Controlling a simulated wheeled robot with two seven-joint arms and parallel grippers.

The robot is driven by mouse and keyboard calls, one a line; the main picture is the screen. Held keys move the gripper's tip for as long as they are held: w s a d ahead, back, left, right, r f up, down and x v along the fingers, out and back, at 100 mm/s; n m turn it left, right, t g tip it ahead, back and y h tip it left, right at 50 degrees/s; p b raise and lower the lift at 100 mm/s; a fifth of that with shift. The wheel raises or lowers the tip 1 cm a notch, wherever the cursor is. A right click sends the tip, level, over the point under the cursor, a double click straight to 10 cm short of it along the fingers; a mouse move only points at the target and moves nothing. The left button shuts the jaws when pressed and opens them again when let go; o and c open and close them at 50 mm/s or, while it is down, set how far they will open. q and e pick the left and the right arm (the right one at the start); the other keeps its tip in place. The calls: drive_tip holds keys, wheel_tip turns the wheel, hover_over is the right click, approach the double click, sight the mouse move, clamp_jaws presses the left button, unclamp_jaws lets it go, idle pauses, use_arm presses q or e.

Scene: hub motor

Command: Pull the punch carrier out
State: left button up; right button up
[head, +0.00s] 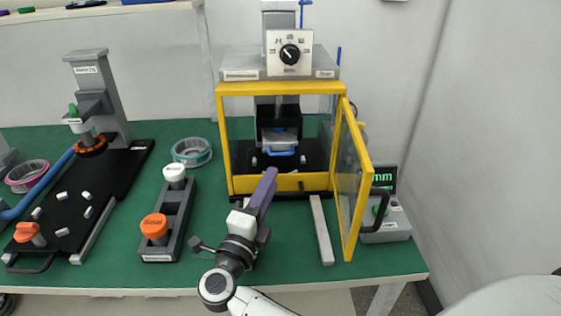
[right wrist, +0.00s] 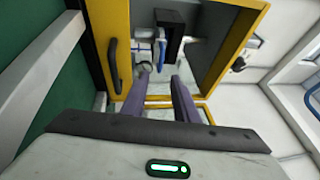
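The punch carrier (head: 283,138) appears to be the grey block with a blue handle (head: 281,153) at its front, inside the yellow-framed press (head: 284,185). In the right wrist view, the blue handle (right wrist: 162,48) shows beyond my fingertips, beside a black part. My right gripper (head: 268,178) is in front of the press opening, its purple fingers pointing toward it. In the right wrist view, the right gripper (right wrist: 161,74) has its fingers apart with nothing between them. The yellow door (head: 351,180) stands swung open to the right. My left gripper is not in view.
A grey bar (head: 321,230) lies on the green table (head: 185,262) before the press. A grey box with a green display (head: 385,178) stands behind the door. A holder with white and orange knobs (head: 168,218) and a black fixture board (head: 112,180) are to the left.

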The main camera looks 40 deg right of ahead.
drive_tip(key=x, duration=0.8)
drive_tip(key=shift+p, duration=0.45)
drive_tip(key=shift+c, duration=0.3)
clamp_jaws()
idle(0.5)
